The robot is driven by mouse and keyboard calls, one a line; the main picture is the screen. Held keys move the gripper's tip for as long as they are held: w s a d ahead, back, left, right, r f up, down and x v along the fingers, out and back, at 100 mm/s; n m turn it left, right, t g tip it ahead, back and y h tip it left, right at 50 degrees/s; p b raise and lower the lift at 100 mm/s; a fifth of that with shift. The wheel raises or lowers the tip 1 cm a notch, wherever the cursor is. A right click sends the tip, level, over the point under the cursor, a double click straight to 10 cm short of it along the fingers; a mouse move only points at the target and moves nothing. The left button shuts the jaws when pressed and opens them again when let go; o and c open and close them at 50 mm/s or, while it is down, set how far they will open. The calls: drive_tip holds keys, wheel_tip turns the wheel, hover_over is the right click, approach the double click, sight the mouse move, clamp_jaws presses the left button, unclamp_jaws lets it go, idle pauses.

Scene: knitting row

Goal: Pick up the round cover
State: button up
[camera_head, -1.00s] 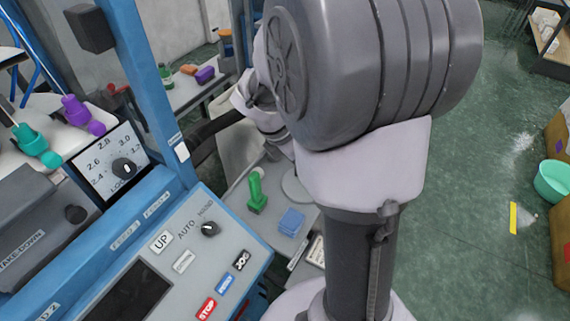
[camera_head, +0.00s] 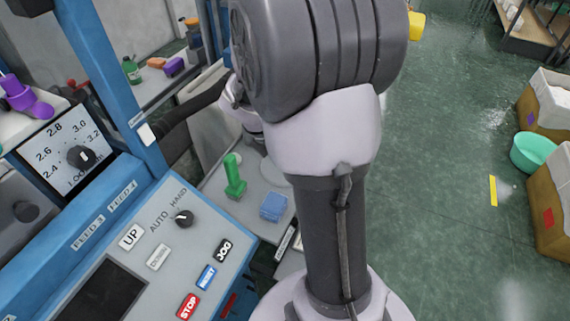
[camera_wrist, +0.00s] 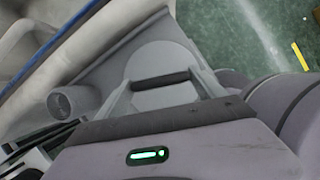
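The round cover (camera_wrist: 155,60) is a flat, light grey disc in the middle of the wrist view, on a grey surface. In the head view, the pale disc (camera_head: 274,172) is mostly hidden behind my arm, beside the machine. My gripper (camera_wrist: 162,81) reaches up over the disc in the wrist view, with two grey finger links spread to either side. A dark bar spans between the links across the disc; I cannot tell whether it is part of my gripper or of the cover. Contact is unclear. The fingertips are hidden in the head view.
A green upright tool (camera_head: 235,178) and a blue block (camera_head: 273,206) stand on the grey ledge near the cover. The blue machine's control panel (camera_head: 155,260) is to the left. A grey cylinder (camera_wrist: 72,102) is left of the disc.

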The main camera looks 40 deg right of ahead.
drive_tip(key=c, duration=0.6)
wheel_tip(320, 180, up, 10)
drive_tip(key=p, duration=0.6)
